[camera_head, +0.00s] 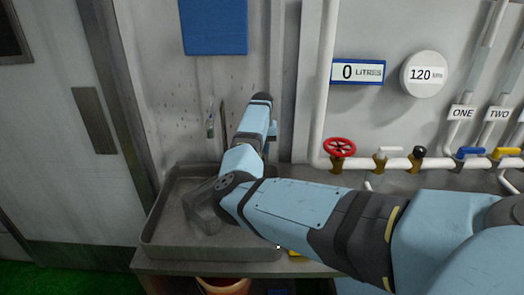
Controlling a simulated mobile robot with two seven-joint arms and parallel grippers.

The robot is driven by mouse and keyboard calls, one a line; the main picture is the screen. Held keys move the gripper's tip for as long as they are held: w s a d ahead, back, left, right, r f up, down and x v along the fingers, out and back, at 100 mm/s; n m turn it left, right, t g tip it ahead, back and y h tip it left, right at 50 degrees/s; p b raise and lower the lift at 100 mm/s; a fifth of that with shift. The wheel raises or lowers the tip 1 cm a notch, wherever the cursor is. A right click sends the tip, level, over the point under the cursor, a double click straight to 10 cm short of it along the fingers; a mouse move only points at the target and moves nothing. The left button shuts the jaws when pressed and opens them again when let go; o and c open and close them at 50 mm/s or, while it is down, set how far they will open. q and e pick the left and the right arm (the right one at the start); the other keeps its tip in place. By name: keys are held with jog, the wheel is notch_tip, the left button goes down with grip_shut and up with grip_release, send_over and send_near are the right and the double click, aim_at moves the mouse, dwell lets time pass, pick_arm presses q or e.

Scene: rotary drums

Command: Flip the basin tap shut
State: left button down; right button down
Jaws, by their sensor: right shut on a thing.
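The basin tap (210,122) is a small grey metal fitting on the wall above the back of the basin. A thin upright dark bar (222,115) stands just right of it. The grey metal basin (160,235) is below. My right arm reaches in from the right across the basin and bends up to the wall. My right gripper (263,104) is at the far end of that arm, right of the tap's visible part. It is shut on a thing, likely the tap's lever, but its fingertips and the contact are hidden. My left gripper is not in view.
Right of the basin, a white pipe (318,90) carries a red wheel valve (340,148) and several lever valves. A litres display (358,72) and a round gauge (424,74) hang above. A door (50,150) stands at left. A bucket (222,286) sits below the basin.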

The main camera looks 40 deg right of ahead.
jog(key=shift+r, duration=0.15)
jog(key=c, duration=1)
grip_release()
jog(key=shift+o, duration=0.2)
notch_tip(320, 180, up, 14)
jog(key=b, duration=0.1)
jog(key=shift+f, duration=0.25)
